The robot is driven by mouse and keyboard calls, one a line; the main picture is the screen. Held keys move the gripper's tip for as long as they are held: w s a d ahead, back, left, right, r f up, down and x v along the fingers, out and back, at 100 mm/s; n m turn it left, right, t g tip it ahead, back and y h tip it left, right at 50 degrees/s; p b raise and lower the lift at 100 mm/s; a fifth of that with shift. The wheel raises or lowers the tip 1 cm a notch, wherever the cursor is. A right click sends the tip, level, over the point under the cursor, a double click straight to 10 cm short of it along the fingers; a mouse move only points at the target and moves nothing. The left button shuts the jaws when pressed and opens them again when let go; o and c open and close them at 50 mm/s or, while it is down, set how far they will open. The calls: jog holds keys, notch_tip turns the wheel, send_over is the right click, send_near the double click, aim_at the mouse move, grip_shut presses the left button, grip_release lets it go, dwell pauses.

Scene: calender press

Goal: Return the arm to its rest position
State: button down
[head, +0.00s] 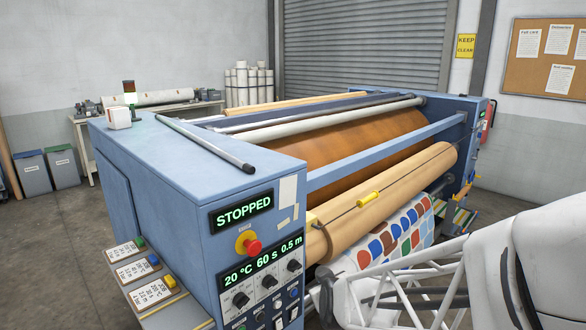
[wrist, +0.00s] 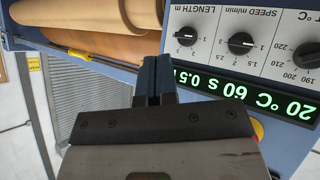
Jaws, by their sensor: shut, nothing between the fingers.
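My gripper (wrist: 154,78) shows in the wrist view with its two dark fingers together and nothing between them. It is in front of the control panel of the blue calender press, which appears upside down there, with the knobs (wrist: 241,43) to the right of the fingers. I cannot tell the exact gap to the panel. In the head view my white arm (head: 480,265) fills the lower right, and the gripper itself is not clearly visible. The calender press (head: 140,165) reads STOPPED on its upper display (head: 244,212). The lower display (head: 263,261) reads 20 °C, 60 s, 0.5 m.
A red emergency button (head: 253,247) sticks out of the panel. A tan roll (head: 385,195) and a printed patterned sheet (head: 405,240) are close to my arm. A dark bar (head: 205,143) lies on the press top. Sample cards (head: 137,268) sit at its front left. Bare floor shows at left.

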jog(key=s+d+r+m+g, duration=0.2)
jog(key=s+d+r+g, duration=0.1)
jog(key=s, duration=0.5)
jog(key=s+d+r+m+g+h, duration=0.1)
jog(key=s+d+r, duration=0.3)
jog(key=s, duration=0.5)
jog(key=s+d+r+m+g, duration=0.2)
jog(key=s+d+r+g, duration=0.1)
jog(key=s, duration=0.5)
jog(key=shift+s+d+r+m+g+h, duration=0.3)
jog(key=shift+r+m+g, duration=0.1)
jog(key=shift+r+g, duration=0.5)
jog(key=shift+w+a, duration=0.1)
jog(key=shift+w, duration=0.1)
dwell(1.1)
